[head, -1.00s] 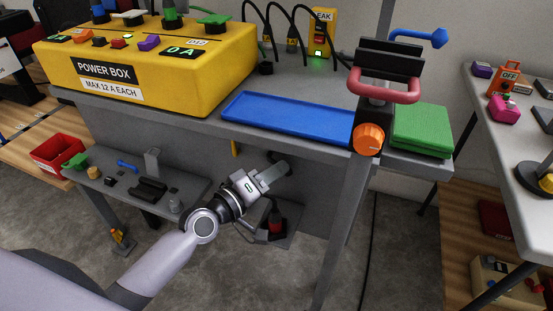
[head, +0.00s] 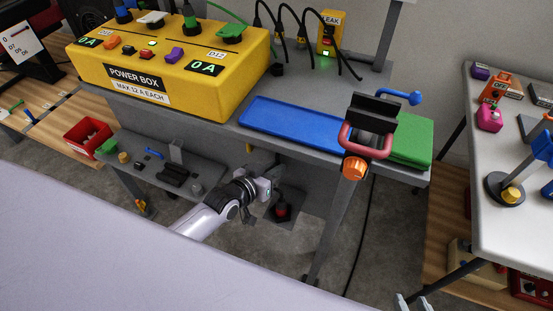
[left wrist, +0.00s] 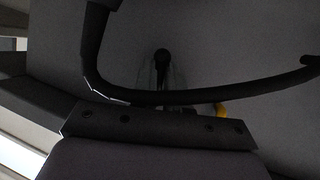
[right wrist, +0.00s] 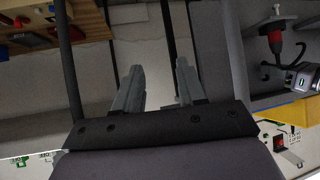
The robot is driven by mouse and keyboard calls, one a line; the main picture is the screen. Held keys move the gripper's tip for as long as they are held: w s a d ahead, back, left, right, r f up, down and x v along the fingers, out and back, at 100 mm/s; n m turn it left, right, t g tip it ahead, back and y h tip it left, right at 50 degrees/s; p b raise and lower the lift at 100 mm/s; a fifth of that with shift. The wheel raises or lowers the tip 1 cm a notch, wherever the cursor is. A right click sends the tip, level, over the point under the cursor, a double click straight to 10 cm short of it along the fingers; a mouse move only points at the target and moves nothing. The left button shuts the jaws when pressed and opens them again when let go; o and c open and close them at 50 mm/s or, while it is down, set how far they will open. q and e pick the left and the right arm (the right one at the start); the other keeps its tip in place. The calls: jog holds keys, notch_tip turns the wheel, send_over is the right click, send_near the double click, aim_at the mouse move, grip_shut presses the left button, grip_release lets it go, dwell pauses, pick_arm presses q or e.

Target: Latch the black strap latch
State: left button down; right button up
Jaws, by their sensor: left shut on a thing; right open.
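My left gripper (head: 272,168) reaches under the front edge of the grey bench, and the dark underside partly hides its fingers. In the left wrist view the jaws (left wrist: 165,75) are dim, around a thin dark piece with a rounded end (left wrist: 162,57). I cannot tell for certain whether this is the black strap latch. A thick black curved strap or cable (left wrist: 200,98) crosses in front of the jaws. My right gripper (head: 412,302) is at the bottom edge of the head view. Its fingers (right wrist: 157,88) are apart and empty in the right wrist view.
A yellow power box (head: 175,70), blue tray (head: 290,125) and red-handled clamp (head: 366,140) with an orange knob are on the bench. A red-and-black plug-like part (head: 281,210) sits below my left gripper. A white table (head: 510,215) stands right.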

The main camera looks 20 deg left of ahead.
pick_arm(q)
jog(key=shift+a+r+m+y+p, duration=0.1)
jog(key=shift+a+m+y+p, duration=0.15)
jog(key=shift+m+y+p, duration=0.45)
jog(key=shift+p, duration=0.3)
jog(key=c, duration=1.1)
grip_release()
jog(key=p+v, duration=0.1)
jog(key=v, duration=0.6)
jog(key=shift+a, duration=0.2)
